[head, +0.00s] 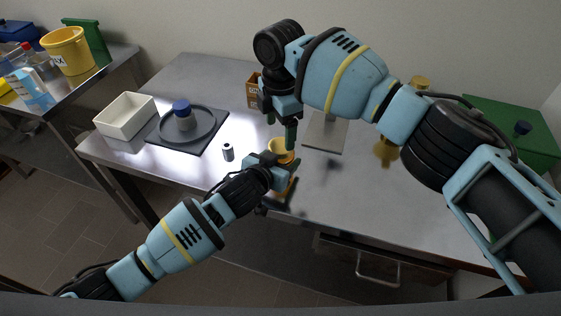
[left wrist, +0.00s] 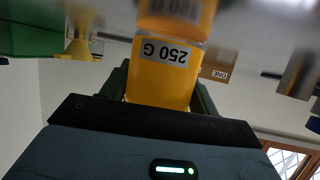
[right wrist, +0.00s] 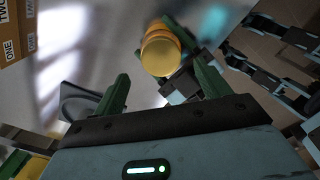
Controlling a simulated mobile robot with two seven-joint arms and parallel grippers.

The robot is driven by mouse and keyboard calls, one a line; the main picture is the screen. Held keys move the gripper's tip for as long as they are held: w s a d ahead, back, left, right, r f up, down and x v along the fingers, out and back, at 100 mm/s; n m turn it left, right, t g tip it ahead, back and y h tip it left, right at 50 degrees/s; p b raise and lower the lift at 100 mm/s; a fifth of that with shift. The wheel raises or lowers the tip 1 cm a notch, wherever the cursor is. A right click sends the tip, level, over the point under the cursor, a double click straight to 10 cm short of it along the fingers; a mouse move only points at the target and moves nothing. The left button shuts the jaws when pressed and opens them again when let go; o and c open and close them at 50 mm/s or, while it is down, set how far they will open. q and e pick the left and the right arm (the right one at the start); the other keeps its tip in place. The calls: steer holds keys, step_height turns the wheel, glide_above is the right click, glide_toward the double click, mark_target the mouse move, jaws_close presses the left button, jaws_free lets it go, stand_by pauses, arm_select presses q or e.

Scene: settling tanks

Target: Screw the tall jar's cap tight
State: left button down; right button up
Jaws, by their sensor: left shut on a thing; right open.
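The tall jar (head: 291,186) is amber-yellow, and my left gripper (head: 279,174) is shut on it at the table's front edge. In the left wrist view, the jar (left wrist: 160,88) shows a "250 G" label between the fingers. A yellow cap (head: 281,146) tops the jar; the cap also shows as a round disc in the right wrist view (right wrist: 161,56). My right gripper (head: 281,126) is open and empty just above the cap, fingers pointing down. How tightly the cap sits cannot be seen.
A small grey cylinder (head: 228,152) stands left of the jar.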

steer(key=shift+o, duration=0.5)
steer(key=o, duration=0.5)
steer(key=shift+c, duration=0.2)
step_height(320, 180, up, 12)
arm_select(q)
steer(key=shift+c, duration=1.5)
jaws_free()
